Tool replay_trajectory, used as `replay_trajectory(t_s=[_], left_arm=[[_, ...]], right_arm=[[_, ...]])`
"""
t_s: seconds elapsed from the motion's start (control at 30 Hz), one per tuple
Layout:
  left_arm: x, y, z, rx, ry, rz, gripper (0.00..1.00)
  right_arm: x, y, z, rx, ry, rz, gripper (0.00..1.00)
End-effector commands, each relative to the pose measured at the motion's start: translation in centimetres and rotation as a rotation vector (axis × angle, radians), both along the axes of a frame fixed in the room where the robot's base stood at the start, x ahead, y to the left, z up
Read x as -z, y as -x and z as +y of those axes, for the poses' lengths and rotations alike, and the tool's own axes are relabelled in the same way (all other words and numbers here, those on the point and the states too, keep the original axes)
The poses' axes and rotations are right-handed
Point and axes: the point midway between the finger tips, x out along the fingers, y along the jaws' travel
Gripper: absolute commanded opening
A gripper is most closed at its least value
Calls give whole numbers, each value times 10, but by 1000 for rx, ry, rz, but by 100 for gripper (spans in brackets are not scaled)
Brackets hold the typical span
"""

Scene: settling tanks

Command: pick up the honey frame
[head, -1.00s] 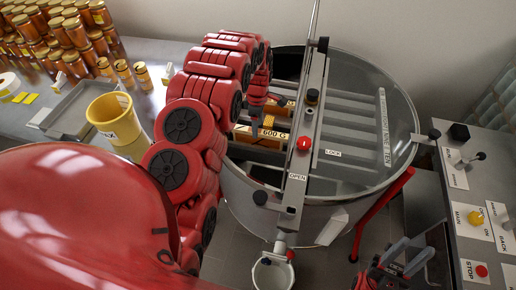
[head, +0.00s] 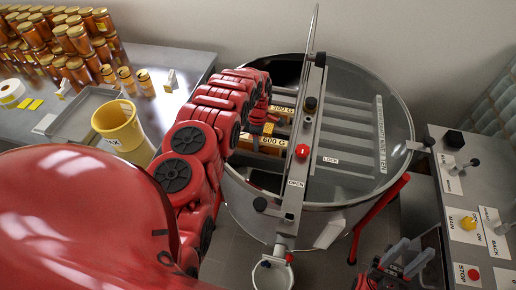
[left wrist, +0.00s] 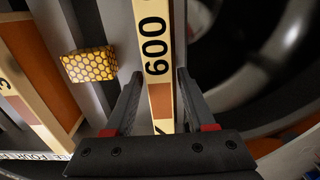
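A honey frame marked 600 G (head: 272,142) sits in the round steel extractor tank (head: 345,207), left of the crossbar. Its pale top bar (left wrist: 156,60) runs upright through the left wrist view, with orange comb below. My left gripper (left wrist: 158,76) is open, one finger on each side of this bar, with narrow gaps visible. In the head view my left arm partly hides that gripper. A second frame marked 300 G (head: 284,109) sits behind it; a similar frame (left wrist: 30,75) shows at left in the wrist view. My right gripper (head: 408,256) is open and empty at lower right.
A crossbar (head: 309,130) with a red knob spans the tank; the lid's right half is glazed. A honeycomb-patterned block (left wrist: 90,66) is beside the left finger. A control panel (head: 466,190) stands right. A yellow bucket (head: 118,122) and jars (head: 80,40) stand left.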

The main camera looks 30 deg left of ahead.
Motion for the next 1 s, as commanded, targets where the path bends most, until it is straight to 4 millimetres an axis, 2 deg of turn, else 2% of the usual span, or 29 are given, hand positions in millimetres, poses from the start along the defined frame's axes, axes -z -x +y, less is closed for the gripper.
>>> replay_trajectory(t_s=[0.03, 0.2, 0.3, 1.0], left_arm=[[0, 0, 0, 0, 0, 0, 44], [0, 0, 0, 0, 0, 0, 14], [0, 0, 0, 0, 0, 0, 0], [0, 0, 0, 0, 0, 1, 0]], right_arm=[[0, 0, 0, 0, 0, 0, 40], [0, 0, 0, 0, 0, 0, 40], [0, 0, 0, 0, 0, 0, 40], [0, 0, 0, 0, 0, 0, 40]])
